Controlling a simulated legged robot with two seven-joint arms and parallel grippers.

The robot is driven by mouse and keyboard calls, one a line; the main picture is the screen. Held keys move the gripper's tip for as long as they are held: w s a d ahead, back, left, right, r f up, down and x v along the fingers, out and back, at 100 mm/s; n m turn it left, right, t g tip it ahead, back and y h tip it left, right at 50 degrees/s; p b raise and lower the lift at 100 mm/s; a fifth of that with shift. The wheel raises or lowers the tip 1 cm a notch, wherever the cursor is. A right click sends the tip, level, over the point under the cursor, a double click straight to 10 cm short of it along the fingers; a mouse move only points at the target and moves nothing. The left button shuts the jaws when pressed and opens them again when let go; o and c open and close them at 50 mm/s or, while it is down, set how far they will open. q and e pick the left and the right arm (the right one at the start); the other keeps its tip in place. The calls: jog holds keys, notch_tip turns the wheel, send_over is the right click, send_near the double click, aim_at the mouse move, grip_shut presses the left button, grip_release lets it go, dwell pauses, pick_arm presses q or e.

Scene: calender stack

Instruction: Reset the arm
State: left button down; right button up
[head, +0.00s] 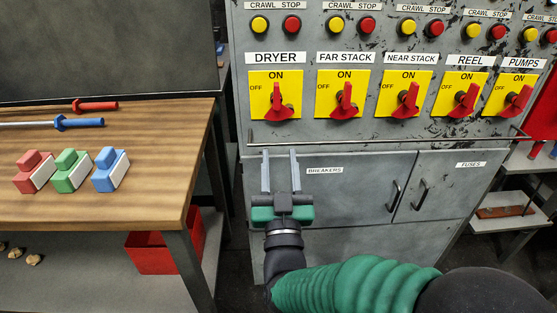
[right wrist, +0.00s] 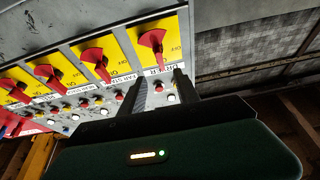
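My right gripper (head: 279,158) is in front of the grey cabinet, below the DRYER switch (head: 276,97). Its two fingers point up, are spread apart, and hold nothing. In the right wrist view the open fingers (right wrist: 159,84) point toward the panel, with the DRYER switch (right wrist: 153,42) beyond them. The green-sleeved right arm (head: 350,283) comes in from the lower right. I cannot tell whether the fingers touch the cabinet. My left gripper is not in view.
A row of red-handled switches includes FAR STACK (head: 343,97) and NEAR STACK (head: 406,97). A rail (head: 370,141) runs below them. Cabinet handles (head: 394,195) stick out on the right. A wooden bench (head: 165,195) at left holds coloured blocks and tools; a red bin (head: 150,255) sits beneath.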

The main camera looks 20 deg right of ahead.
notch_tip(320, 180, down, 18)
jog(key=w+a+n+g+y, duration=0.1)
jog(key=a+n+g+y, duration=0.15)
jog(key=g+y, duration=0.45)
jog(key=s+d+f+g, duration=0.3)
jog(key=s+f+g, duration=0.35)
jog(key=s, duration=0.25)
jog(key=s+d+f+g, duration=0.2)
jog(key=s+f+g, duration=0.3)
jog(key=s+f, duration=0.25)
jog(key=w+a+r+p+v, duration=0.1)
jog(key=w+p+v, duration=0.2)
jog(key=p+v, duration=1)
jog(key=w+p+v, duration=0.2)
jog(key=p+v, duration=1.1)
jog(key=p, duration=0.1)
jog(key=shift+w+a+r+n+h, duration=0.35)
jog(key=shift+r+n+h, duration=0.1)
jog(key=shift+r, duration=0.15)
jog(key=shift+g, duration=0.25)
